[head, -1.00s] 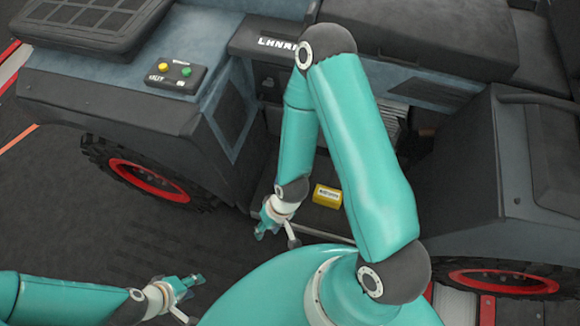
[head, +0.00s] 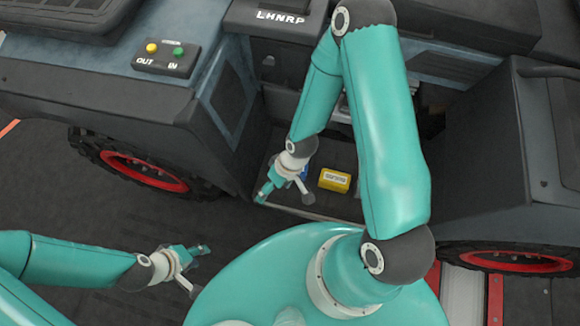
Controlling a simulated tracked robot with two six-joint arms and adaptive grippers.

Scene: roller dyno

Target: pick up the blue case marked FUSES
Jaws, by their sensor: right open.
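A small patch of blue (head: 304,173) shows just behind my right gripper, on the dark floor of the recess between the vehicle's body parts. It may be the blue case; the gripper hides most of it and no FUSES marking can be read. My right gripper (head: 284,194) is open, its fingers spread, pointing down into the recess in front of the blue patch. I cannot tell whether it touches it. My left gripper (head: 200,268) is open and empty at the lower left, over the dark floor.
A yellow case (head: 335,180) with a pale label lies just right of my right gripper. Red-rimmed wheels (head: 145,171) stand either side.

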